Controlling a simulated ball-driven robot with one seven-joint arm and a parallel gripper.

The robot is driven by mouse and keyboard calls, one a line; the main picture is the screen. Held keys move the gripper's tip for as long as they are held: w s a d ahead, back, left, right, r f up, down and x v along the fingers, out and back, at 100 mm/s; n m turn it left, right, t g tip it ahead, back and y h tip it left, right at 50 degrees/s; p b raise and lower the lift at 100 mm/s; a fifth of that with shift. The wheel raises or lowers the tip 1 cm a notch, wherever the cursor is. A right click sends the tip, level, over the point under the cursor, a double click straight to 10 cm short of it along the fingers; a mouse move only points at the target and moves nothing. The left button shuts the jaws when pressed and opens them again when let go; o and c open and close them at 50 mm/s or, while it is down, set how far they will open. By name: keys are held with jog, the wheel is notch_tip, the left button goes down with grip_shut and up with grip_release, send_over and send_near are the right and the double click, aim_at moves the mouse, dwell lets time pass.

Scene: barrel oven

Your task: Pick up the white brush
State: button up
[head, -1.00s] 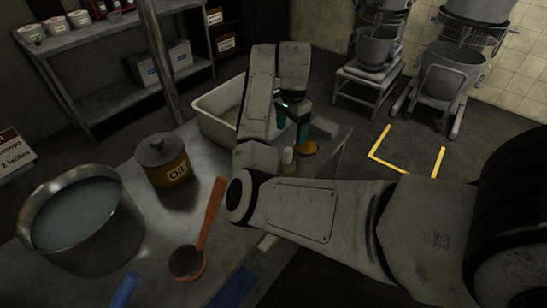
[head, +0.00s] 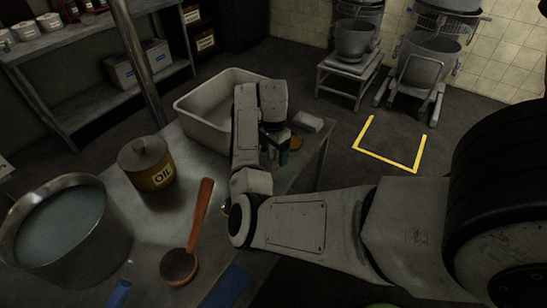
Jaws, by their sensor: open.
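My gripper (head: 277,149) hangs over the far right end of the metal table (head: 137,200), its teal fingers pointing down, apart and with nothing seen between them. A pale block (head: 308,121) lies just beyond and to the right of it at the table's edge. I cannot tell whether this block is the white brush. A yellow-orange round thing (head: 297,144) shows partly just right of the fingers. My own arm hides the table area just in front of the gripper.
A deep white tub (head: 196,118) stands behind and left of my gripper. Yellow floor marks (head: 388,160) lie right of the table.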

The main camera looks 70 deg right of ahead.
jog(key=shift+f, duration=0.15)
jog(key=c, duration=1.1)
jog(key=shift+r, duration=0.55)
grip_shut()
notch_tip(320, 180, up, 2)
jog(key=shift+r+b, duration=0.15)
jog(key=shift+b, duration=0.25)
jog(key=s+a+r+p, duration=0.2)
jog(key=s+r, duration=0.2)
jog(key=s, duration=0.2)
jog(key=s+a+r+p, duration=0.2)
jog(key=s+a+r, duration=0.1)
jog(key=s+r, duration=0.2)
jog(key=shift+s+a+r, duration=0.25)
jog(key=shift+s+r, duration=0.05)
jog(key=shift+s, duration=0.65)
